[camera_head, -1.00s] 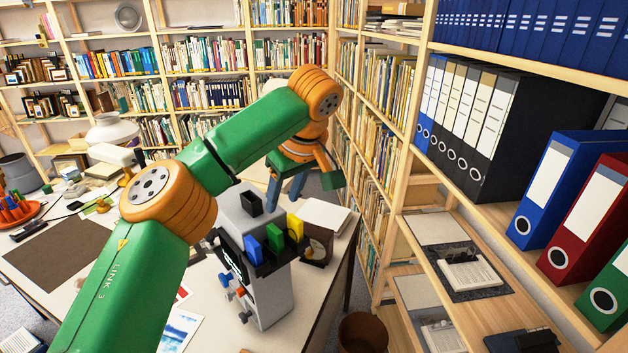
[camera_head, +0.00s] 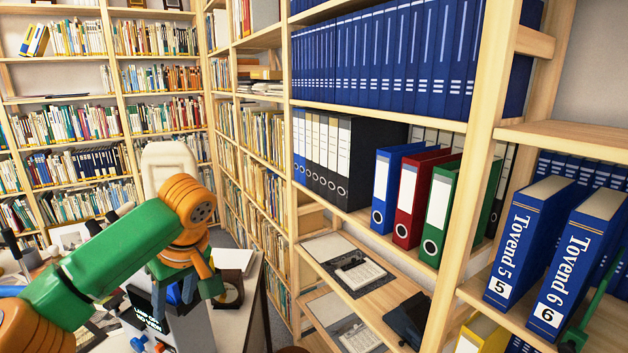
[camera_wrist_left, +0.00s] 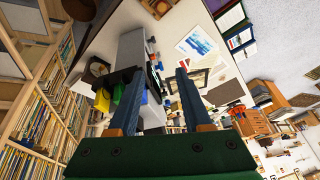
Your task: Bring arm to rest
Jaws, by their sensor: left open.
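My left arm, green with orange joints, comes in from the left in the head view. Its gripper (camera_head: 182,290) points down over the desk in front of the bookshelves, and its fingertips are hard to make out there. In the left wrist view the two blue-grey fingers (camera_wrist_left: 160,76) stand apart with nothing between them. Beyond them lie the desk top (camera_wrist_left: 205,22) and a grey device with blue, green and yellow parts (camera_wrist_left: 130,50).
A wooden shelf (camera_head: 480,150) runs along the right, holding blue, red (camera_head: 415,200) and green binders. Two thick blue volumes (camera_head: 525,240) stand at far right. Filled bookshelves (camera_head: 75,125) line the back. A green piece (camera_head: 597,300) at the lower right edge is unclear.

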